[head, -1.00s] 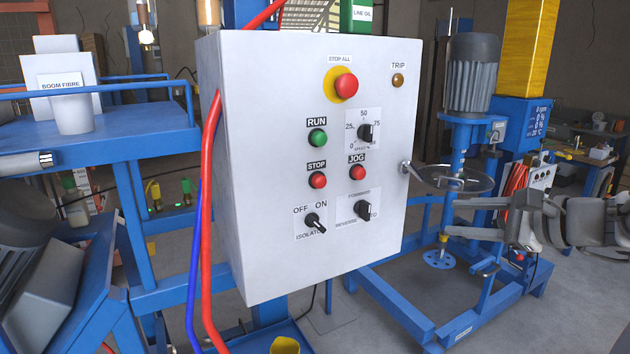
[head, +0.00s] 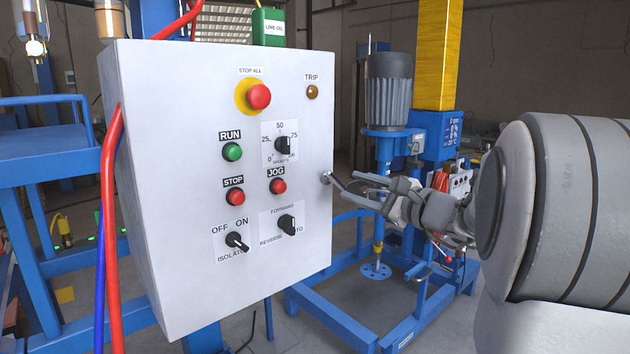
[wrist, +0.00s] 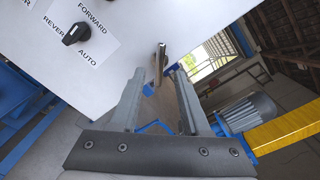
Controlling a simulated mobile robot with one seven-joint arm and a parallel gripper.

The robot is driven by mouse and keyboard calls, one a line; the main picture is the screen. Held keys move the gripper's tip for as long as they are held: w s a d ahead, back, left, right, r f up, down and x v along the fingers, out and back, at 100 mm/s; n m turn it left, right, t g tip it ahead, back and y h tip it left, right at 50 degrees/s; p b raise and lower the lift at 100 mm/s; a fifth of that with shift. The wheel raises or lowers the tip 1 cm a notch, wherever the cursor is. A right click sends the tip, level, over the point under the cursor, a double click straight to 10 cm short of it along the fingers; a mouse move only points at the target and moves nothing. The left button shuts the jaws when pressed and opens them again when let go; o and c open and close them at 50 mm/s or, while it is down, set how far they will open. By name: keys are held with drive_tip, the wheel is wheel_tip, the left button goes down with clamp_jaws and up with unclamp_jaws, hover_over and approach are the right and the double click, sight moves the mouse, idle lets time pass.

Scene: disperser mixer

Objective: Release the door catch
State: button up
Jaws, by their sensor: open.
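The door catch (head: 327,178) is a small metal handle on the right edge of the white control cabinet's door (head: 190,290), level with the JOG button. In the wrist view the catch (wrist: 160,62) stands out from the door edge, ahead of and between the two fingertips. My gripper (head: 350,184) is open, just right of the catch, with its fingers pointing left toward it. In the wrist view the jaws (wrist: 160,75) show a wide gap with nothing clamped in it. Whether a finger touches the catch I cannot tell. The door looks shut.
The door face carries a red stop-all button (head: 259,96), a speed knob (head: 283,145) and a forward/reverse switch (head: 287,224) close to the catch. The mixer with its grey motor (head: 389,88) and blue frame stands behind my gripper. Red and blue hoses run down the cabinet's left side.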

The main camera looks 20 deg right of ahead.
sight(337, 181)
drive_tip(key=x, duration=0.6)
drive_tip(key=shift+w+a, duration=0.1)
drive_tip(key=shift+w, duration=0.2)
clamp_jaws()
